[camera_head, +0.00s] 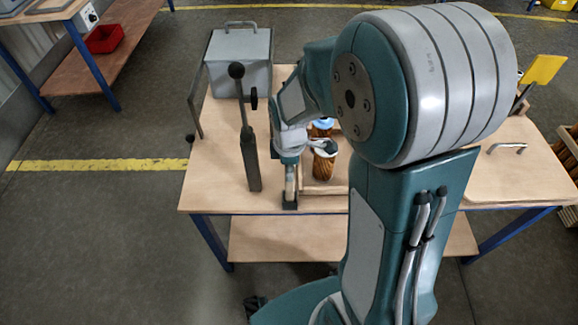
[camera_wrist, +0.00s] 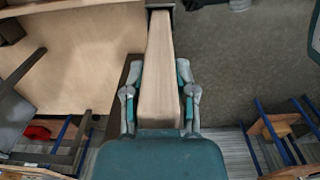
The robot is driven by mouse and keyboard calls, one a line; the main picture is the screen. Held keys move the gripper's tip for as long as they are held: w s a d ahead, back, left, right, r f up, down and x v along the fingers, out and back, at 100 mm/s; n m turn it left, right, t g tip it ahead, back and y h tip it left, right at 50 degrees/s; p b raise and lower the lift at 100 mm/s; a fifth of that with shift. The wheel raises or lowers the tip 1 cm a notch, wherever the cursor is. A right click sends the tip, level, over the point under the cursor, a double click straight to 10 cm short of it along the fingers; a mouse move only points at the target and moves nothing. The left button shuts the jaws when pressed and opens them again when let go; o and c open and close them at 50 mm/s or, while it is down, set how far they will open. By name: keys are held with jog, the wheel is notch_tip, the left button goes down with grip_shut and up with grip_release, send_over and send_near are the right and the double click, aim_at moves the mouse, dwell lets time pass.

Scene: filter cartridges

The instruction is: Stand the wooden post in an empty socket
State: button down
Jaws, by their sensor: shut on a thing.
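The wooden post (camera_wrist: 158,70) is a long, pale, square-sided bar. In the wrist view it lies between the two fingers of my gripper (camera_wrist: 159,92), which is shut on it. Its far end meets a dark grey piece (camera_wrist: 160,4); I cannot tell whether that is a socket or whether the post is seated in it. In the head view my gripper (camera_head: 290,150) is over the table's front part, with a pale upright strip below it ending at a dark block (camera_head: 290,201) by the front edge. No clearly empty socket shows.
A dark lever stand (camera_head: 249,150) rises close left of my gripper. Brown pleated cartridges (camera_head: 324,165) stand in a wooden tray (camera_head: 322,189) close right. A grey metal box (camera_head: 240,72) is at the back of the table (camera_head: 215,185). The table's front left is bare.

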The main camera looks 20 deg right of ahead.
jog(key=shift+f, duration=1.2)
jog(key=shift+c, duration=1.7)
grip_release()
notch_tip(320, 180, up, 12)
jog(key=shift+f, duration=0.1)
jog(key=s+r+m+t, duration=0.5)
jog(key=s+r+m, duration=0.4)
jog(key=s+m, duration=0.5)
jog(key=shift+r, duration=0.4)
